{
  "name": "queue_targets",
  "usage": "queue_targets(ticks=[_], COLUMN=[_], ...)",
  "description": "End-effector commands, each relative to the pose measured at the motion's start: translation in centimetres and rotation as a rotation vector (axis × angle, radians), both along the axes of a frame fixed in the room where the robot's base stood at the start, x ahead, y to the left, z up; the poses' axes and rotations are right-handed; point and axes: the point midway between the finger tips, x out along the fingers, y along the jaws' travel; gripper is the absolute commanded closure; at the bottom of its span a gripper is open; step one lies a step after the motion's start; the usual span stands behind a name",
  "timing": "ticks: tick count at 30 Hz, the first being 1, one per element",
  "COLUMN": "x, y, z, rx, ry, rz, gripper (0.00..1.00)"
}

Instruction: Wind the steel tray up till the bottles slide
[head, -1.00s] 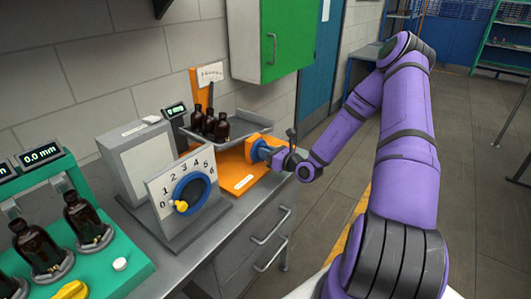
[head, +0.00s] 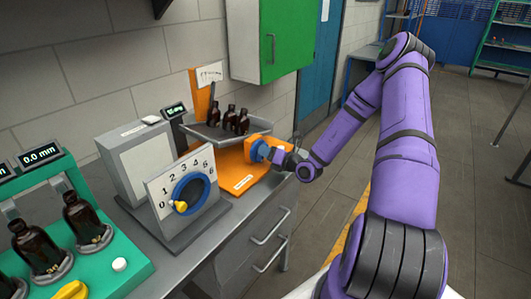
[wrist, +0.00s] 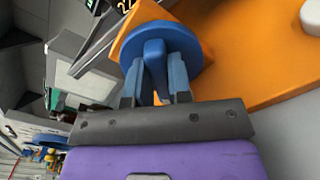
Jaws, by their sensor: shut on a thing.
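The steel tray (head: 203,133) sits tilted on an orange stand (head: 238,180) on the bench. Several dark amber bottles (head: 230,119) stand on it in a close group, towards its right part. A blue knob (head: 257,151) is on the stand's right side. My gripper (head: 270,154) is at this knob. In the wrist view, the fingers (wrist: 155,84) are shut on the raised bar of the blue knob (wrist: 155,50), one on each side.
A grey box with a numbered dial (head: 188,194) stands left of the tray. A green bottle holder (head: 100,262) with more amber bottles is at the front left. A green wall cabinet (head: 285,38) hangs above. Floor to the right is open.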

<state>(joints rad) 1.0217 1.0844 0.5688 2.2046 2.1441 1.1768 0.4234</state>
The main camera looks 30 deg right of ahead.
Motion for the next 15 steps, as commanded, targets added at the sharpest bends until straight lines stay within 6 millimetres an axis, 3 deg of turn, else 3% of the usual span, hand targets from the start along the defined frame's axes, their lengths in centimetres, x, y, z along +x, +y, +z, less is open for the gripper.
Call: queue_targets(ticks=[15], x=[-0.01], y=[-0.09], z=[-0.05], rx=[0.042], ry=[0.016], rz=[-0.001], gripper=[1.0])
